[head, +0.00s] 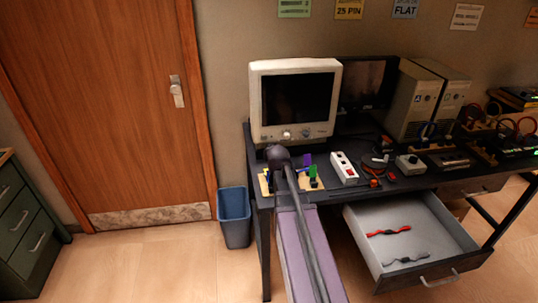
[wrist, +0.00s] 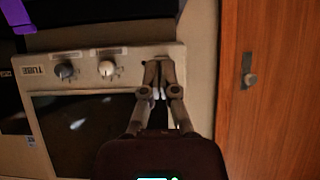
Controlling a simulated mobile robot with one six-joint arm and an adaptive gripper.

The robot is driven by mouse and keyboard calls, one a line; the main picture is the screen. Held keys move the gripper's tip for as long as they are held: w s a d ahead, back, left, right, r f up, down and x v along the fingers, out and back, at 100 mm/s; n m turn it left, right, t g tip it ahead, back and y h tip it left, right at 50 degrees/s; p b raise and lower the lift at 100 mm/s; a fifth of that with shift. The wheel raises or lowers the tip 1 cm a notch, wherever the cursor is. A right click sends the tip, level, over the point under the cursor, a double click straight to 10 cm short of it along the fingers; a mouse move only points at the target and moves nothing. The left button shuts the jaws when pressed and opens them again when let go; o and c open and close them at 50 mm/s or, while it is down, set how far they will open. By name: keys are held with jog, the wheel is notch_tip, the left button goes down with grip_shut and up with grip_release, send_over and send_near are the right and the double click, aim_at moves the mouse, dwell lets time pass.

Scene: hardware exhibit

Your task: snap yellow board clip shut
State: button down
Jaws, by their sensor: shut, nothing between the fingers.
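A small yellow piece (head: 265,182), which looks like the yellow board clip, shows at the left front of the desk, beside my arm's end. It is small and partly hidden by the arm, so I cannot tell whether it is open or shut. A purple clip (head: 307,159) stands raised just right of the arm, with a green clip (head: 313,171) close by. My gripper (wrist: 159,72) is shut and empty in the wrist view, in front of the monitor's knob panel. In the head view my wrist hides the fingers. The yellow clip is not visible in the wrist view.
A beige monitor (head: 295,100) stands behind the clips. A white power strip (head: 344,168) and a grey box (head: 410,164) lie to the right. An open drawer (head: 375,263) sticks out below the desk. A blue bin (head: 234,216) stands on the floor at left.

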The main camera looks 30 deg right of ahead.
jog(key=shift+s+a+f+b, duration=0.4)
jog(key=shift+s+f+b, duration=0.6)
jog(key=shift+s, duration=0.2)
jog(key=shift+s+a+f+b, duration=0.4)
jog(key=shift+s+f+b, duration=0.45)
jog(key=shift+s+f, duration=0.3)
jog(key=shift+s+a+f+b, duration=0.4)
jog(key=shift+s+f+b, duration=0.55)
jog(key=shift+s, duration=0.3)
jog(key=shift+a+r+p, duration=0.1)
jog(key=shift+a+p, duration=0.2)
jog(key=shift+a, duration=0.1)
jog(key=s+a+r+n+g+y+p, duration=0.1)
jog(key=s+a+g+p, duration=0.4)
jog(key=a, duration=0.6)
jog(key=s+a+r+n+g+y+p, duration=0.2)
jog(key=s+a+g+p, duration=0.3)
jog(key=s+a, duration=0.3)
jog(key=a+p, duration=0.1)
jog(key=a, duration=0.2)
jog(key=shift+s+n+g, duration=0.3)
jog(key=shift+s, duration=0.05)
jog(key=shift+w, duration=0.1)
